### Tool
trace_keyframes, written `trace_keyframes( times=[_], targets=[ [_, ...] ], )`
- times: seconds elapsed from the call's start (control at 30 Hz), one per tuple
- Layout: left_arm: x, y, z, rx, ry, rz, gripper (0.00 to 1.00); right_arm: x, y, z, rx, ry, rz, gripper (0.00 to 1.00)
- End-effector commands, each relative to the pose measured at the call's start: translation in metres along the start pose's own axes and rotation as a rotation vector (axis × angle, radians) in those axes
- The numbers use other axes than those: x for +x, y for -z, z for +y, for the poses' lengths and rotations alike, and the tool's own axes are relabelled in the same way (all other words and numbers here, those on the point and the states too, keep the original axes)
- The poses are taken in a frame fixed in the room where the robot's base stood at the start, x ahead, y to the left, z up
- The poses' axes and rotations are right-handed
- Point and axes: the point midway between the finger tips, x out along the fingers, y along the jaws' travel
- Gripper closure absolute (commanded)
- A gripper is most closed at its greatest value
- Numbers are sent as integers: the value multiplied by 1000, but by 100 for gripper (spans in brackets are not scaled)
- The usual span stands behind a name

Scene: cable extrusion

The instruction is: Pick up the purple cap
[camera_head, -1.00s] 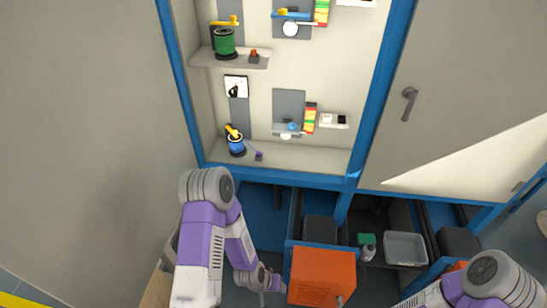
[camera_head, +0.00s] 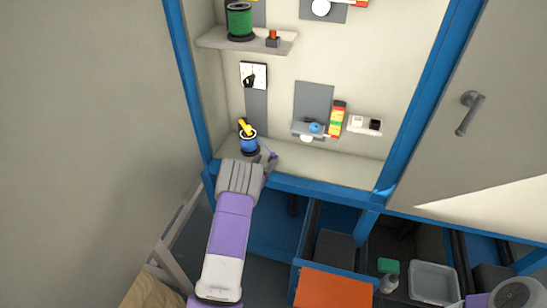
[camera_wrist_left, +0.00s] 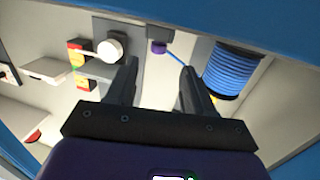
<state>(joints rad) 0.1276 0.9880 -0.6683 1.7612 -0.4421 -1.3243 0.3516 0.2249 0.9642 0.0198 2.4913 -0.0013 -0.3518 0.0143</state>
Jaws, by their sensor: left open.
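The purple cap (camera_head: 273,155) is a small piece on the lower shelf, just right of the blue cable spool (camera_head: 249,142). In the left wrist view the cap (camera_wrist_left: 158,47) sits at a small grey block (camera_wrist_left: 160,32), with a blue strand running from it toward the blue spool (camera_wrist_left: 234,72). My left gripper (camera_wrist_left: 159,68) is open and empty; the cap shows beyond and between its fingertips, apart from them. In the head view the left wrist hides part of the shelf edge and most of the gripper.
The blue cabinet frame (camera_head: 325,194) runs along the shelf front. A grey bracket (camera_head: 309,130) with a blue piece and a red-yellow strip (camera_head: 337,118) are on the back wall at right. A green spool (camera_head: 239,22) stands on the shelf above. The lower shelf's right part is clear.

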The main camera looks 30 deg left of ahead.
Motion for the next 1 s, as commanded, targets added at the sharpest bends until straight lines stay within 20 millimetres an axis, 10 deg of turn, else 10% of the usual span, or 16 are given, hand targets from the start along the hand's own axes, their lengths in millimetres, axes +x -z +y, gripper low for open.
trace_keyframes(
  times=[0.57,0.9,1.0],
  targets=[
    [41,-7,4,-1,1,-1,48,9,1,3,0,0,1,57],
    [40,-7,4,-1,1,-1,98,9,1,3,0,0,0,57],
    [40,-7,4,-1,1,-1,100,9,1,3,0,0,1,57]
  ],
)
